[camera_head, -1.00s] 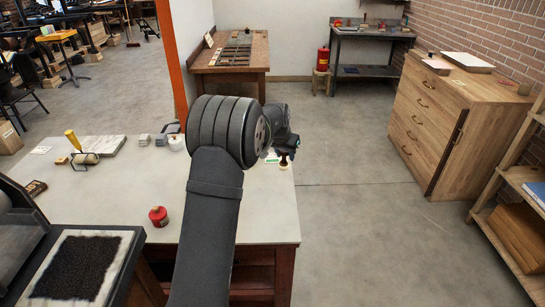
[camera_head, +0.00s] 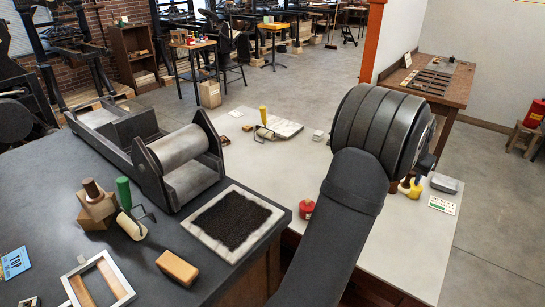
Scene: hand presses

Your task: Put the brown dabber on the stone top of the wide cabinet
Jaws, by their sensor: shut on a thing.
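The wide cabinet has a pale stone top (camera_head: 400,250). My gripper (camera_head: 427,163) is over the far right part of this top, mostly hidden behind my dark, thick wrist. Just below the wrist a brown dabber (camera_head: 405,185) shows in part, upright as far as I can see, in the gripper's hold. The jaws themselves are hidden. I cannot tell whether the dabber touches the stone top.
A yellow object (camera_head: 416,190) is close beside the dabber. A green-and-white card (camera_head: 442,205) and a grey tray (camera_head: 446,183) lie to the right. A dark press counter (camera_head: 150,255) is at the left.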

